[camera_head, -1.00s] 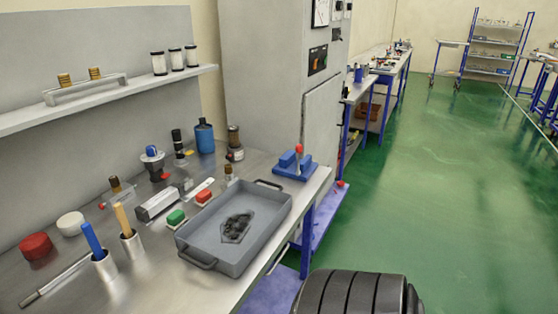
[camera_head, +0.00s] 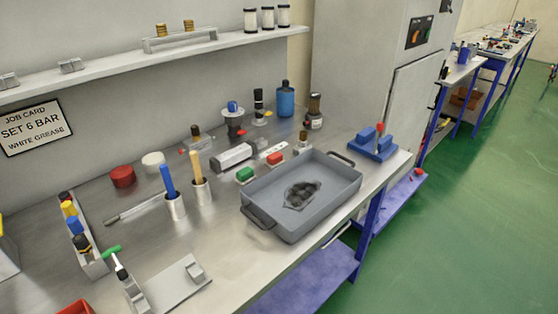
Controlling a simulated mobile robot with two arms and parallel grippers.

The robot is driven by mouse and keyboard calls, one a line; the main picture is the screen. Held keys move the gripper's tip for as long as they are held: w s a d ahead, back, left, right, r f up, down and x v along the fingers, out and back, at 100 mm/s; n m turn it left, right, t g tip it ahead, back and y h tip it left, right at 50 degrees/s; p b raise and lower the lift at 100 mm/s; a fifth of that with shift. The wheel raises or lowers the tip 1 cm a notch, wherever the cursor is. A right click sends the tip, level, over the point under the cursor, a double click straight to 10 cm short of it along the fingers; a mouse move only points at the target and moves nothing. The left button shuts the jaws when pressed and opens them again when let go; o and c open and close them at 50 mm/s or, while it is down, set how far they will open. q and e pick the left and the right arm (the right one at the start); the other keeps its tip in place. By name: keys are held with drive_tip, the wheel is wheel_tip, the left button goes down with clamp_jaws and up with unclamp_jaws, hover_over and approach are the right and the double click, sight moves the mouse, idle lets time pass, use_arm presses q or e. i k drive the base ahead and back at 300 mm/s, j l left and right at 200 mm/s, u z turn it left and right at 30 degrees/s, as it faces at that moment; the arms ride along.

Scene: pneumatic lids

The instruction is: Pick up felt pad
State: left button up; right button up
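I cannot make out a felt pad for certain. A grey tray (camera_head: 330,213) with two dark handles stands on the steel workbench (camera_head: 225,255). In it lies a dark lumpy cluster on a flat greyish piece (camera_head: 301,194); I cannot tell what it is. A green-topped block (camera_head: 244,175) and a red-topped block (camera_head: 275,158) sit on the bench behind the tray. A red round tin (camera_head: 122,176) and a white round item (camera_head: 153,160) stand further left. Neither gripper shows in the view.
Two cups holding a blue-handled tool (camera_head: 168,182) and a yellow-handled tool (camera_head: 197,167) stand left of the tray. A blue fixture (camera_head: 372,146) with a red knob stands at the bench's right end. A shelf (camera_head: 110,72) runs above. Green floor is clear at right.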

sight(274, 159)
drive_tip(key=u, duration=0.2)
drive_tip(key=i+l+u, duration=0.15)
drive_tip(key=l+u, duration=0.25)
drive_tip(key=i+l+u, duration=0.1)
drive_tip(key=l+u, duration=0.3)
